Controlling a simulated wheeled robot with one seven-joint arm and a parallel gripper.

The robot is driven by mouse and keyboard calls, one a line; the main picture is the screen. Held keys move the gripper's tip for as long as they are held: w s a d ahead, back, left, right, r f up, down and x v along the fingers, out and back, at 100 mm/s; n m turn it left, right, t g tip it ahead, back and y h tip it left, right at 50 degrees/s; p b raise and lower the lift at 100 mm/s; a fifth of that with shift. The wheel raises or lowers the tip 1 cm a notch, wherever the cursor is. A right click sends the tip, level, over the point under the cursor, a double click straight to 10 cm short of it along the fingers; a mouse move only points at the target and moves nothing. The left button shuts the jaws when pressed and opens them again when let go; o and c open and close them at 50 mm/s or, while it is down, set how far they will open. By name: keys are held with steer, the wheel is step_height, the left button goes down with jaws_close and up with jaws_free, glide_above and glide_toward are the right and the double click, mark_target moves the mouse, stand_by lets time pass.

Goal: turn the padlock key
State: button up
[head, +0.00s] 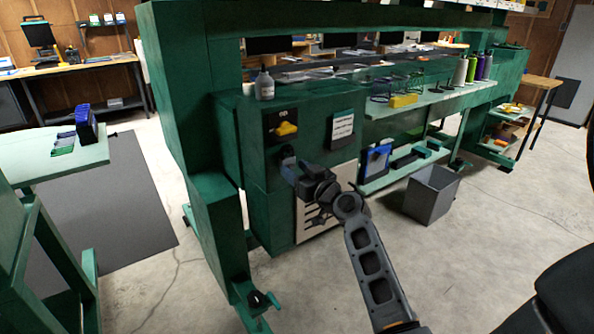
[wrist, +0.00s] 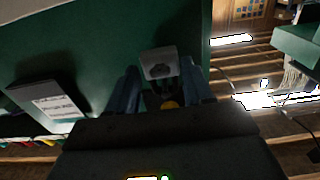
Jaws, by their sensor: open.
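My gripper (head: 288,163) is up against the front of the green cabinet (head: 262,190), just below a black plate with a yellow part (head: 286,129). In the wrist view my gripper (wrist: 161,82) is open, with one finger on each side of a grey block (wrist: 158,63) that looks like the padlock body. A small yellowish round part (wrist: 170,104) lies between the fingers, partly hidden by my dark gripper body. I cannot tell whether it is the key. In the head view my gripper hides this spot.
A white placard (head: 342,128) is on the cabinet front, right of my gripper. A spray bottle (head: 264,84) stands on top. A grey bin (head: 431,193) stands on the floor to the right. Open concrete floor lies in front.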

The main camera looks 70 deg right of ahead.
steer(key=shift+c, duration=0.2)
jaws_close()
